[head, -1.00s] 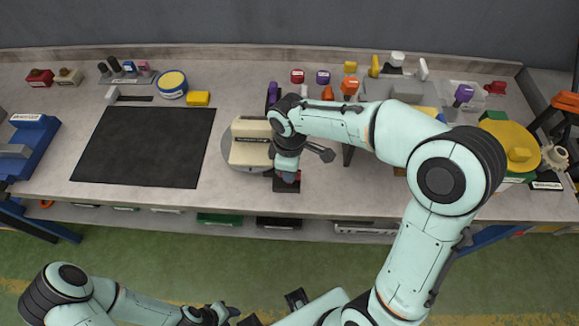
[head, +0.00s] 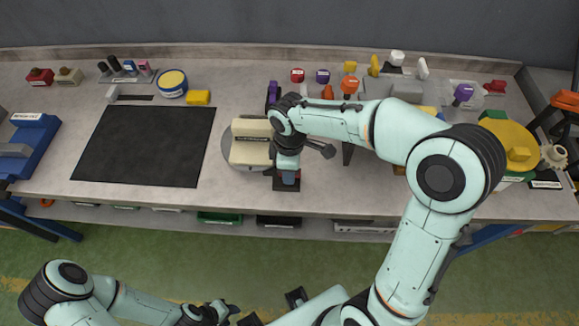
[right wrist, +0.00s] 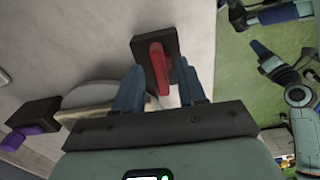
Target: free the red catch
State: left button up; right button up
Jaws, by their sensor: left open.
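The red catch (right wrist: 157,68) stands on a dark base plate (right wrist: 171,43) in the right wrist view. In the head view the dark base (head: 287,186) sits near the table's front edge, and the catch is hidden by my right gripper (head: 289,180). In the right wrist view my right gripper (right wrist: 160,88) has its fingers apart, one on each side of the catch's line; I see no contact. The turntable (head: 229,156), a grey disc bearing a cream block (head: 249,152), is just left of the catch. My left gripper (head: 230,311) is open and empty over the floor.
A purple handle (head: 272,91) stands behind the turntable; it also shows in the right wrist view (right wrist: 31,131). A black mat (head: 145,146) lies to the left. Several coloured knobs and a yellow disc (head: 508,148) crowd the right side. The table front is open.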

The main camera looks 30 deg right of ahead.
pick_arm(q)
jog(key=shift+w+r+p, duration=0.85)
jog(key=shift+r+p, duration=0.05)
jog(key=shift+r, duration=0.25)
pick_arm(e)
notch_tip(320, 180, up, 13)
jog(key=shift+r, duration=0.2)
pick_arm(q)
jog(key=shift+s, duration=0.1)
